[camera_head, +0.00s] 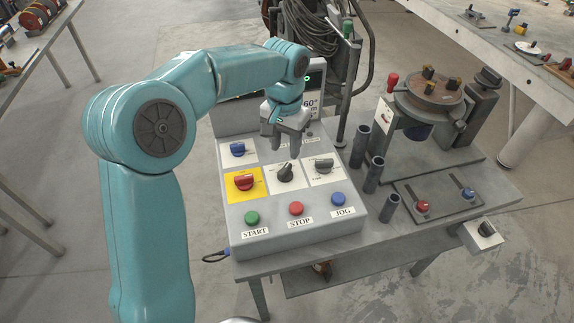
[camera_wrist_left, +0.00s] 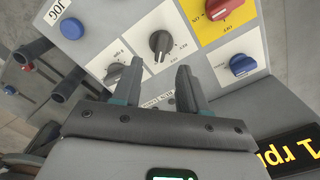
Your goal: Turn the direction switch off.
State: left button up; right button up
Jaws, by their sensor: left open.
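The direction switch appears to be the black rotary knob (camera_head: 286,173) on the middle white plate of the control panel (camera_head: 305,232). Its small lettering is hard to read in the head view. In the wrist view the black knob (camera_wrist_left: 159,44) shows beyond my fingertips, its bar nearly upright in the picture. My left gripper (camera_head: 287,143) hangs above the panel, just behind this knob, pointing down. Its two fingers are apart with nothing between them; they also show in the wrist view (camera_wrist_left: 156,73). My right gripper is not in view.
Close neighbours are a grey knob (camera_head: 323,165), a red knob (camera_head: 244,182) on yellow and a blue knob (camera_head: 237,149). START (camera_head: 252,218), STOP (camera_head: 296,209) and JOG (camera_head: 338,200) buttons line the front. Dark tubes (camera_head: 374,174) and a positioner (camera_head: 434,92) stand right.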

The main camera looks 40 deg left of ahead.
aim_at(285, 168)
pick_arm(q)
jog(key=f, duration=0.8)
jog(key=shift+a, duration=0.2)
grip_shut()
